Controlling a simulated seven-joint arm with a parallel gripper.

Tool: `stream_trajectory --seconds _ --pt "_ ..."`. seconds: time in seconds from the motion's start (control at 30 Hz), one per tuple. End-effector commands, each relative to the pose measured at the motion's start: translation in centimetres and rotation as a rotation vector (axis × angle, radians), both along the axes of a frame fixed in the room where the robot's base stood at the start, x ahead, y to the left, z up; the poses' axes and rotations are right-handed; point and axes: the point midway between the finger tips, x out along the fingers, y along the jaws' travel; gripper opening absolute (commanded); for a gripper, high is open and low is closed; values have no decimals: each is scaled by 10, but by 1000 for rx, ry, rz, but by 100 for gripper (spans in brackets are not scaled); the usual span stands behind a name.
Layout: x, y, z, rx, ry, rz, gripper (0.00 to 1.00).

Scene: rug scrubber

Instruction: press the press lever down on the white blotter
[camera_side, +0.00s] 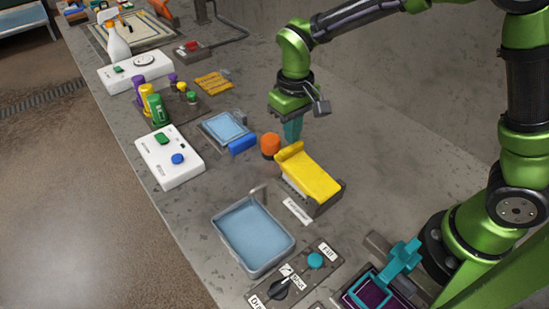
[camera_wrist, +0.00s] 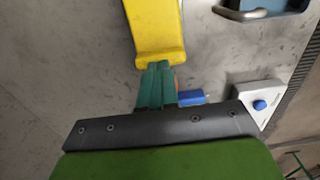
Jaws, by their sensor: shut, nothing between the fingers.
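A yellow lever-like plate (camera_side: 310,172) with a rounded raised end sits on a dark base near the middle of the table in the side view. I take it for the press lever; a pale edge shows beneath it, but I cannot tell whether that is the white blotter. In the wrist view the yellow lever (camera_wrist: 156,28) enters from the top. My gripper (camera_side: 292,141) has its teal fingers together, pointing down, empty, at the rounded end. In the wrist view its fingertips (camera_wrist: 158,66) overlap that end; I cannot tell whether they touch.
An orange knob (camera_side: 270,144) and a blue-handled pad (camera_side: 222,128) stand left of the lever. A blue-grey tray (camera_side: 253,235) and a labelled dial panel (camera_side: 292,284) lie in front. A white button box (camera_side: 170,157) is farther left. Bare table lies right of the lever.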

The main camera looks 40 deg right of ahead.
Motion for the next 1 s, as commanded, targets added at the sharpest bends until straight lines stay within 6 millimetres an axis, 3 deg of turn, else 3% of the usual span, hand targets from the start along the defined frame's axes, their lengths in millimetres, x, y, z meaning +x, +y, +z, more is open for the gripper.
stream_trajectory --seconds 1.0 --pt "0 0 -20 0 1 0 0"
